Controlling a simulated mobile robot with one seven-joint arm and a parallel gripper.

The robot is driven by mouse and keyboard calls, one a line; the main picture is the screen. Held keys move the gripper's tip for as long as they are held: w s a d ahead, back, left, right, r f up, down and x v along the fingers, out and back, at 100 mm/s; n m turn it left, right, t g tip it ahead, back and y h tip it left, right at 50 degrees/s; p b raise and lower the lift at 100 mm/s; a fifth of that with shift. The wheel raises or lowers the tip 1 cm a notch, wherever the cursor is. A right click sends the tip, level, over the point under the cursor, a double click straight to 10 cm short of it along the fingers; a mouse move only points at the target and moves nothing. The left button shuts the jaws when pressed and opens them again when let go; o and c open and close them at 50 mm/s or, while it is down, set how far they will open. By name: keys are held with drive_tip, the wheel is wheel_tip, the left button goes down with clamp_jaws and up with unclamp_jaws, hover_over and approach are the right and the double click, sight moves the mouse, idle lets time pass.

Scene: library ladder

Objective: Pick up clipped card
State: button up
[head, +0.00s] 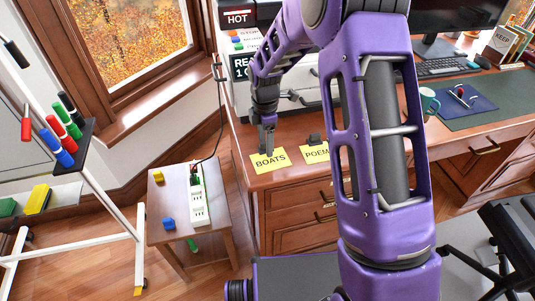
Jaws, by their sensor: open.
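A yellow card reading "BOATS" (271,162) lies on the wooden cabinet top near its front left corner. A second yellow card, whose visible letters read "POEM" (316,154), lies to its right, with a dark clip (315,140) at its back edge. My purple arm hides the right part of that card. My gripper (267,148) points down at the back edge of the "BOATS" card, with its jaws open. The fingers cover that edge, so I cannot tell whether a clip is there or whether they touch the card.
A white machine with a "HOT" sign (238,19) stands behind the cards. A small side table (180,249) at left holds a power strip (198,200) and small blocks. A desk with a mug (429,101) and keyboard (447,66) is at right. A whiteboard stand with markers is at far left.

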drive_tip(key=shift+f, duration=0.4)
drive_tip(key=c, duration=1.1)
clamp_jaws()
drive_tip(key=shift+r, duration=0.15)
